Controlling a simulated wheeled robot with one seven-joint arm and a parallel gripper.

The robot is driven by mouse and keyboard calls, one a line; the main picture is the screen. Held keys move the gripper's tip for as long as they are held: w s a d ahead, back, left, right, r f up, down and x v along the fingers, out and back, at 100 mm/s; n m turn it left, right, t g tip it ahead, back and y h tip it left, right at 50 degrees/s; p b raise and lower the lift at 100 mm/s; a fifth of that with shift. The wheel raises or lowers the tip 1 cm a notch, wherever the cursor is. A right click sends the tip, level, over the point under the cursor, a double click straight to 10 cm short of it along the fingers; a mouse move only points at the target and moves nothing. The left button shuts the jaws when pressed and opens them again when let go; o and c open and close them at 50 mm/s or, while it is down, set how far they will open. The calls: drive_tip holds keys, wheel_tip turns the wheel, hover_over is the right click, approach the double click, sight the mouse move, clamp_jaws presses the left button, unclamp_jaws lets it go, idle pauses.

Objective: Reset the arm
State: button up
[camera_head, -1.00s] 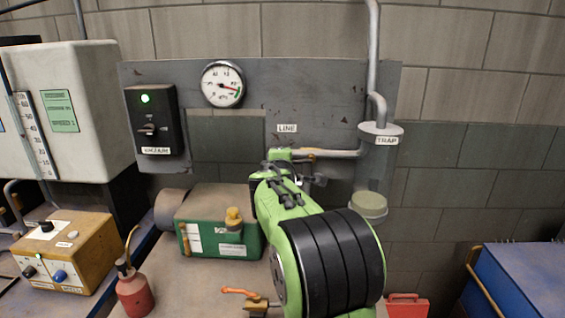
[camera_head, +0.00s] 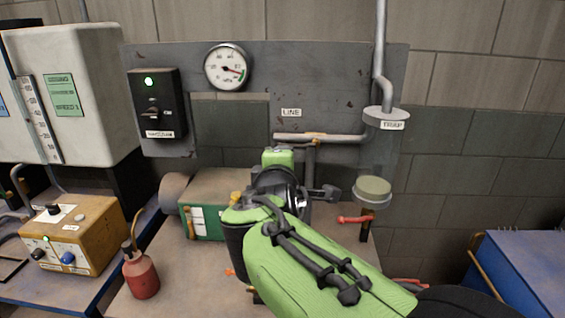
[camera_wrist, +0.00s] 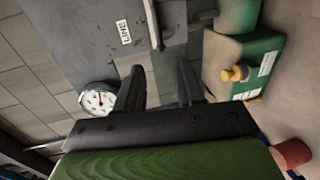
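My arm (camera_head: 310,265), with green and black links, reaches from the lower right over the bench toward the wall panel. In the wrist view my gripper (camera_wrist: 160,84) has its two dark fingers well apart with nothing between them. Past the fingers are the grey panel, the pipe and the green pump (camera_wrist: 240,68). In the head view my arm's end covers part of the green pump (camera_head: 207,222) and the bench top, and the fingertips are hard to make out.
The panel (camera_head: 230,125) carries a gauge (camera_head: 227,68), a switch box (camera_head: 155,103) with a lit green light, and a pipe (camera_head: 320,138) to the trap (camera_head: 373,190). A red oil can (camera_head: 141,274) and a yellow box (camera_head: 75,237) stand left. A red handle (camera_head: 356,219) is right of my arm.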

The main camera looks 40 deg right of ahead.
drive_tip(key=s+a+f+m+g+y+p, duration=0.3)
drive_tip(key=s+a+f+m+y, duration=0.2)
drive_tip(key=s+a, duration=0.4)
drive_tip(key=s+a+f+m+g+y+p, duration=0.2)
drive_tip(key=s+a+f+m+y, duration=0.3)
drive_tip(key=s+a, duration=0.3)
drive_tip(key=s+g, duration=0.1)
drive_tip(key=s, duration=0.3)
drive_tip(key=shift+s+a+g+p, duration=0.15)
drive_tip(key=shift+a+g+p, duration=0.15)
drive_tip(key=shift+a+p, duration=0.1)
